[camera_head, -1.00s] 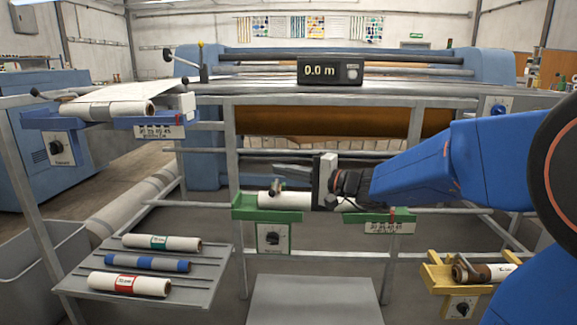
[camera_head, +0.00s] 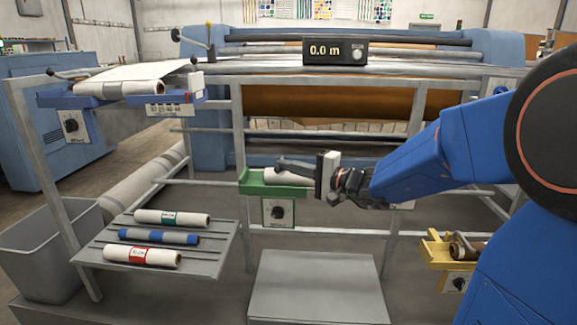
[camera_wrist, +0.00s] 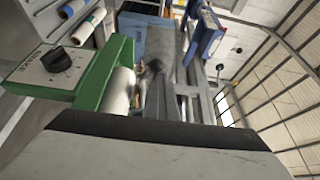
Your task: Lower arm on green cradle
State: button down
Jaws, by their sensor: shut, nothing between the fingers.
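The green cradle (camera_head: 256,190) is on the frame in the middle of the head view, with a white roll (camera_head: 285,178) lying in it. Its right end is mostly hidden behind my gripper and arm. My gripper (camera_head: 284,163) is shut and empty, its fingers pointing left just above the roll; I cannot tell whether they touch anything. In the wrist view the green cradle (camera_wrist: 104,84) and the end of the roll (camera_wrist: 119,90) are close at left.
A dial box (camera_head: 278,212) hangs below the green cradle. The blue cradle (camera_head: 90,98) is at upper left, the yellow cradle (camera_head: 436,262) at lower right. A tray (camera_head: 215,255) with three rolls stands at left. A grey platform (camera_head: 318,285) is below. A rail (camera_head: 390,73) runs above.

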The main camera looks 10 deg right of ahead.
jog(key=shift+s+a+f, duration=0.1)
jog(key=shift+s+f, duration=0.05)
jog(key=shift+f, duration=0.35)
jog(key=w+d+r, duration=0.2)
jog(key=w+r, duration=0.1)
jog(key=s+d+f, duration=0.2)
jog(key=s+d, duration=0.4)
jog(key=d, duration=0.1)
jog(key=s+a+f+n+g+h, duration=0.25)
jog(key=s+a+f+g, duration=0.2)
jog(key=s, duration=0.55)
jog(key=s+a+f+n+g+h, duration=0.2)
jog(key=s+a+f+n+g, duration=0.25)
jog(key=s, duration=0.55)
jog(key=s+d+f+n+h, duration=0.1)
jog(key=s+d+f+h, duration=0.1)
jog(key=s+d+h, duration=0.2)
jog(key=s+d+f+t+h, duration=0.1)
jog(key=s+d+f+h, duration=0.2)
jog(key=s+d, duration=0.4)
jog(key=shift+s+f+n+h, duration=0.25)
jog(key=shift+s+n+h, duration=0.15)
jog(key=shift+h, duration=0.35)
